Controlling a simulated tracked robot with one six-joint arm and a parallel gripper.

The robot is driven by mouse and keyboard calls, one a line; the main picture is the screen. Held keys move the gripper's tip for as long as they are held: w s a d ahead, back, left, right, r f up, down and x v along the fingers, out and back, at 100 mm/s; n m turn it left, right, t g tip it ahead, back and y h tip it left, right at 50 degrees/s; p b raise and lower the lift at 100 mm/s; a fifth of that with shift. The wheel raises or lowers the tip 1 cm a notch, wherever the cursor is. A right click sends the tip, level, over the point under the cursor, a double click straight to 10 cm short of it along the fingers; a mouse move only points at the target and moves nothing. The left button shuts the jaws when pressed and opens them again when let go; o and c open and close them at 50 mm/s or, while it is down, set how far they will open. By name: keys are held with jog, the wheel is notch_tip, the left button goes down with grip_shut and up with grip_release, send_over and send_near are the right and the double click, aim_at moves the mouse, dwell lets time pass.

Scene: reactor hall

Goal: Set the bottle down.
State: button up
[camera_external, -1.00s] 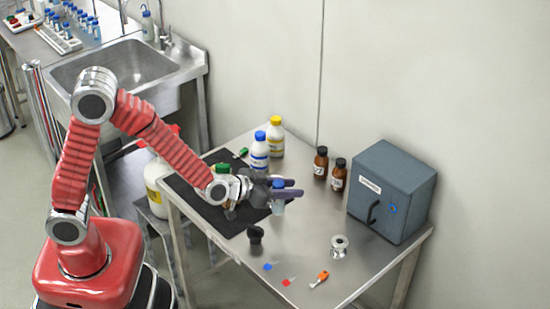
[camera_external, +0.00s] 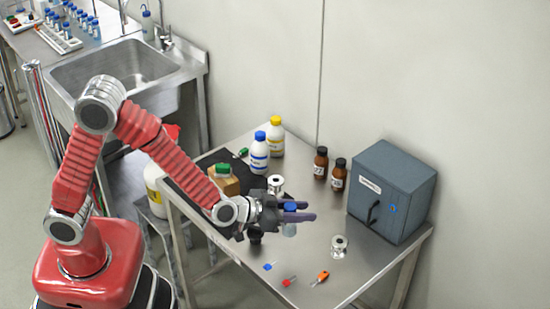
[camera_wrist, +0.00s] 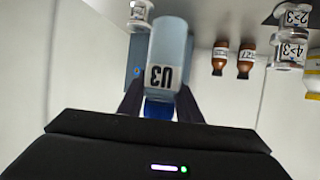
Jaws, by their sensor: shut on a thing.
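The bottle (camera_external: 289,229) is small and pale blue with a blue cap. My gripper (camera_external: 303,212) is shut on it near the cap and holds it upright over the front middle of the steel table (camera_external: 313,212). In the wrist view the bottle (camera_wrist: 171,45) appears upside down with the label U3, and my gripper's dark fingers (camera_wrist: 160,104) sit on both sides of its blue cap. I cannot tell whether the bottle's base touches the table.
A metal flanged piece (camera_external: 339,246) stands to the right, before a grey-blue box (camera_external: 392,190). A dark cup (camera_external: 255,238) stands close to the left. Brown bottles (camera_external: 321,162) and white bottles (camera_external: 259,156) stand behind. Small blue, red and orange items (camera_external: 289,281) lie in front.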

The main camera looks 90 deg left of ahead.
jog(key=w+d, duration=0.1)
jog(key=w+d+r+n+y, duration=0.1)
jog(key=d, duration=0.1)
jog(key=shift+w+g, duration=0.15)
jog(key=shift+g, duration=0.25)
jog(key=shift+f, duration=0.1)
notch_tip(320, 180, down, 6)
dwell(0.5)
jog(key=shift+f, duration=1.9)
